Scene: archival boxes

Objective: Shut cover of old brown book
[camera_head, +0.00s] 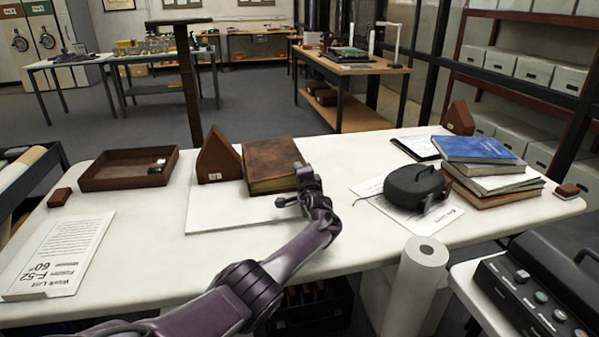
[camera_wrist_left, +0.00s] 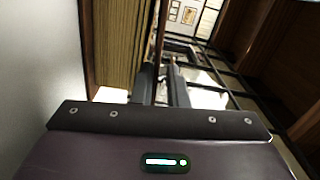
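The old brown book (camera_head: 270,160) lies on the white mat at the middle of the table. Its mottled brown cover is on top and appears to lie flat over the pages. My right gripper is out of view.
A brown wedge (camera_head: 217,157) stands against the book's left side. A brown tray (camera_head: 128,170) lies further left. Right of my gripper are a dark rounded device (camera_head: 414,188) and a book stack (camera_head: 485,165). A white paper roll (camera_head: 421,280) stands at the front edge.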

